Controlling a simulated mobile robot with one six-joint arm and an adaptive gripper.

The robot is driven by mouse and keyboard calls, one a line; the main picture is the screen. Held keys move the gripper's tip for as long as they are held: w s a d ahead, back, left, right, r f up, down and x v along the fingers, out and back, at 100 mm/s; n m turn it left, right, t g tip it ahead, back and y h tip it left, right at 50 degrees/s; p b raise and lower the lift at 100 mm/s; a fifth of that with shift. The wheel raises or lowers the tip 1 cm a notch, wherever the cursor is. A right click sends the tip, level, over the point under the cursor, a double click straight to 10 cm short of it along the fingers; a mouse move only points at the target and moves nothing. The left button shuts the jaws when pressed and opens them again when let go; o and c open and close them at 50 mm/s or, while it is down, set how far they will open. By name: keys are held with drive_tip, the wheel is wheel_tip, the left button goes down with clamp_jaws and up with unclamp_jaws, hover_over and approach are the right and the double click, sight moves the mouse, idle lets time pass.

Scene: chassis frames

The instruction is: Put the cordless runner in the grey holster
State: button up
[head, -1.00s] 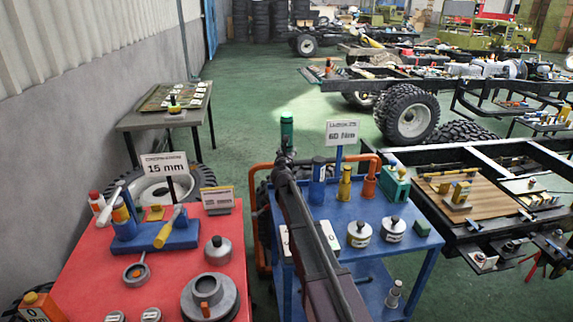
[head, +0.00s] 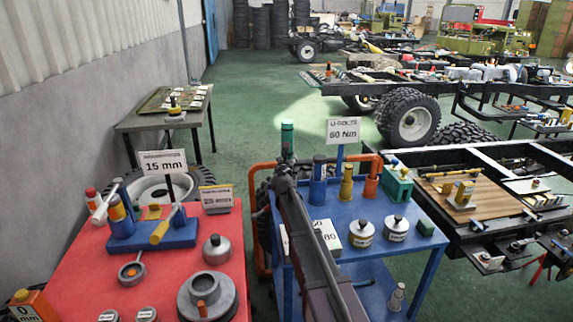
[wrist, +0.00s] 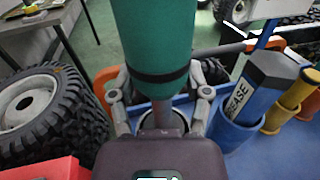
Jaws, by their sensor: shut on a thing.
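A green cylinder with a black band, which looks like the cordless runner (wrist: 160,40), is upright in my gripper (wrist: 160,108). The fingers are shut around its narrower grey lower part in the wrist view. In the head view the runner (head: 287,138) stands above my gripper (head: 284,170), at the left back corner of the blue cart (head: 400,262). I cannot pick out the grey holster for certain. A pale curved rim shows partly behind the right finger in the wrist view, but I cannot tell what it is. The runner's lower end is hidden.
Right of my gripper stand a blue holder (wrist: 235,125) with a grease tool, a yellow holder (head: 346,188) and an orange holder (head: 371,188). White boxes and lidded pots stand in front. The red cart (head: 85,290) is at left.

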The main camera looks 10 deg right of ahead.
drive_tip(key=shift+f, duration=0.35)
drive_tip(key=o, duration=1.3)
drive_tip(key=shift+o, duration=0.2)
drive_tip(key=shift+s+r, duration=0.1)
drive_tip(key=shift+r, duration=0.1)
drive_tip(key=v, duration=1.2)
